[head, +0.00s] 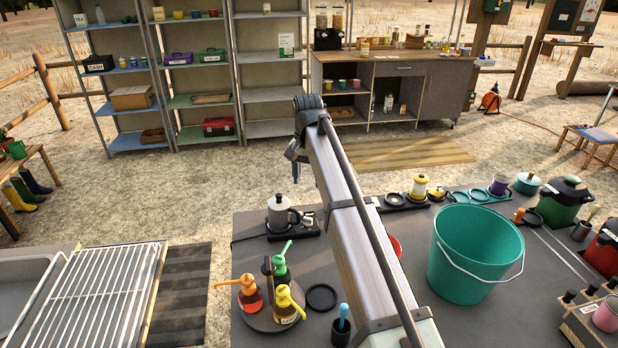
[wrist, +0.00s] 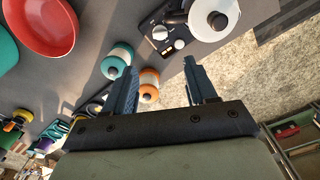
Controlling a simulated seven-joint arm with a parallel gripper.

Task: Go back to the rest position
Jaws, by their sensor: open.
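My gripper (wrist: 160,88) is open in the wrist view, with its two dark blue fingers apart and nothing between them. In the head view my arm stretches from the bottom out past the far edge of the table, and my gripper (head: 293,168) hangs small at its far end, partly hidden by the arm. In the wrist view a teal and white canister (wrist: 118,60) and an orange and white canister (wrist: 149,84) lie beyond the left finger. The moka pot (head: 280,212) stands on a dark stove left of my arm; it also shows in the wrist view (wrist: 213,15).
The dark grey table (head: 250,225) carries a teal bucket (head: 475,250), a round caddy (head: 268,318) with colourful pump bottles, and a red bowl (wrist: 40,22), mostly hidden by my arm in the head view. A white drying rack (head: 95,295) stands left. Shelves (head: 199,100) stand behind open ground.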

